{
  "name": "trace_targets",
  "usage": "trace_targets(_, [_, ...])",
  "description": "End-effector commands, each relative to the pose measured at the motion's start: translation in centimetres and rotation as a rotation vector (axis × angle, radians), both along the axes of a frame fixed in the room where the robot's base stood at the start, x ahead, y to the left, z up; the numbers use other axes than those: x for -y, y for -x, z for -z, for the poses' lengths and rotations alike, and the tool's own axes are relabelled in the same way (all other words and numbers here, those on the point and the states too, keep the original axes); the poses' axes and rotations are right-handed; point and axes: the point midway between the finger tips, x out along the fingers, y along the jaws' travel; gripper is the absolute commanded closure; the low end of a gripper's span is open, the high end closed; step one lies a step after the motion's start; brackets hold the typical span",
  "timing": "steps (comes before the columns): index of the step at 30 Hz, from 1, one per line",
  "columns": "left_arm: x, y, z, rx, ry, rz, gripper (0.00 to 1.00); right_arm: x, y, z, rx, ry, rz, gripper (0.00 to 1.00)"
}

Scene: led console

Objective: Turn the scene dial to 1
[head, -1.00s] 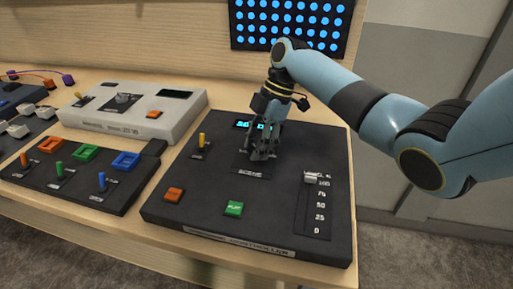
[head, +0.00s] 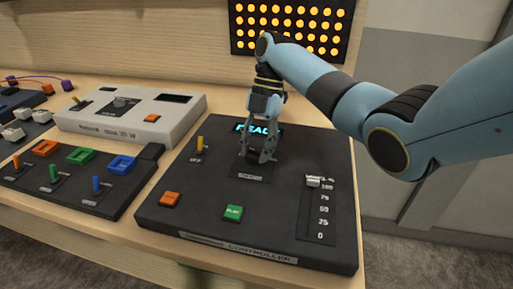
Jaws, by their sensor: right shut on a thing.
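The black controller (head: 200,225) lies on the wooden bench. My right gripper (head: 260,158) points down over its scene dial area, with the fingers shut around the dial. The dial itself is hidden by the fingers, so its setting cannot be read. The label plate (head: 250,177) of the dial shows in front of the fingers. The small display (head: 258,128) behind the gripper is lit blue and seems to read "READY", partly covered. The LED panel (head: 325,29) on the back wall shows orange dots. My left gripper is not in view.
The controller also has a yellow toggle (head: 199,145), an orange button (head: 170,199), a green play button (head: 233,212) and a slider (head: 313,181) near the top of its scale. A grey-white console (head: 180,125) and a black switch panel (head: 120,200) stand to the left.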

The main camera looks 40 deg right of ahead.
Motion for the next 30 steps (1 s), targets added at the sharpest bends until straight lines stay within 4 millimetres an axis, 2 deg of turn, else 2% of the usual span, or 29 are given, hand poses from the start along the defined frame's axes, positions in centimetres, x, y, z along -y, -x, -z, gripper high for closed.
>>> trace_targets(10, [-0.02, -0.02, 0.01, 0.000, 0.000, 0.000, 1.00, -0.07, 0.01, 0.01, 0.000, -0.001, -0.004, 0.96])
trace_targets(11, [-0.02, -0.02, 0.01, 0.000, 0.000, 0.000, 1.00, -0.07, 0.01, 0.01, 0.000, -0.001, -0.004, 0.62])
trace_targets(15, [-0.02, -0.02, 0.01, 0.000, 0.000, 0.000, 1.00, -0.06, 0.02, 0.02, 0.000, -0.001, -0.004, 0.45])
trace_targets(30, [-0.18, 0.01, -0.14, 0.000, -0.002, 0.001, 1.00, 0.02, 0.05, -0.02, 0.000, 0.000, 0.012, 0.45])
